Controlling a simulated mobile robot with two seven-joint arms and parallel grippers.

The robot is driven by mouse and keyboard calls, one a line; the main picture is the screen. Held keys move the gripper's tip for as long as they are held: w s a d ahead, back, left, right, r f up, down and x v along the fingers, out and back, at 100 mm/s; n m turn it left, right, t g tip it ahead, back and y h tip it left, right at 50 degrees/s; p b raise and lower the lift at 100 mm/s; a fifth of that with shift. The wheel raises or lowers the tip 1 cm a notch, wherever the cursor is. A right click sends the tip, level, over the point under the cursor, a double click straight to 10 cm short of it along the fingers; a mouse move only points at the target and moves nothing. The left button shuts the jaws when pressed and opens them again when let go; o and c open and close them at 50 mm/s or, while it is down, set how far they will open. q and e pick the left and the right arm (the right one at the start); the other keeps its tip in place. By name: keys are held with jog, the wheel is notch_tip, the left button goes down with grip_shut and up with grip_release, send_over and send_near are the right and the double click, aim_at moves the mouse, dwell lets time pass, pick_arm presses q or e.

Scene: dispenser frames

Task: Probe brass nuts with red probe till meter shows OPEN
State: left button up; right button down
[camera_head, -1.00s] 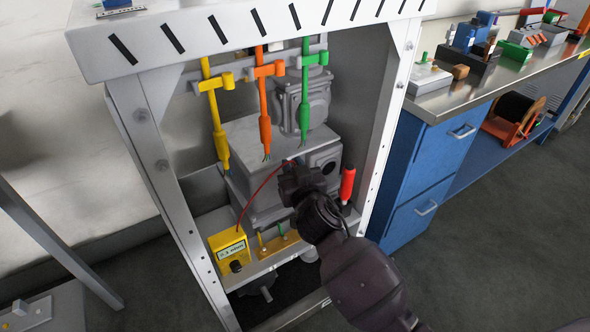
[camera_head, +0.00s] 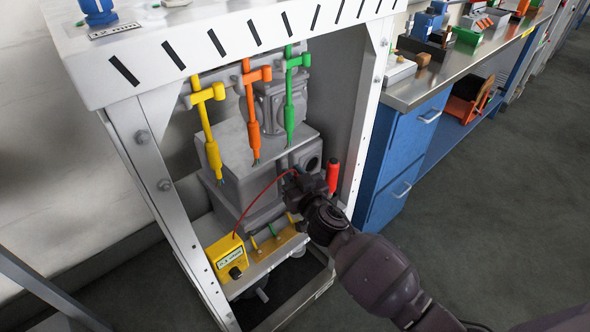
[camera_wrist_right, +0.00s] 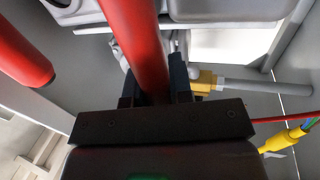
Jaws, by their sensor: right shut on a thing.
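My right gripper (camera_head: 288,182) is in front of the grey box in the cabinet. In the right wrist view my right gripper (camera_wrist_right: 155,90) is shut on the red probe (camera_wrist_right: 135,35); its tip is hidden. A thin red lead (camera_head: 262,198) runs from the gripper to the yellow meter (camera_head: 224,256) at the cabinet's lower left. The meter's small display is too small to read. A brass-coloured strip (camera_head: 277,246) with small yellow and green uprights lies right of the meter, below the gripper. My left gripper is not in view.
A red cylinder (camera_head: 333,176) stands close right of my gripper. The cabinet's white right post (camera_head: 372,110) flanks my arm. A blue bench (camera_head: 405,150) stands right.

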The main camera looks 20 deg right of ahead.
jog(key=shift+d, duration=0.1)
dwell(0.5)
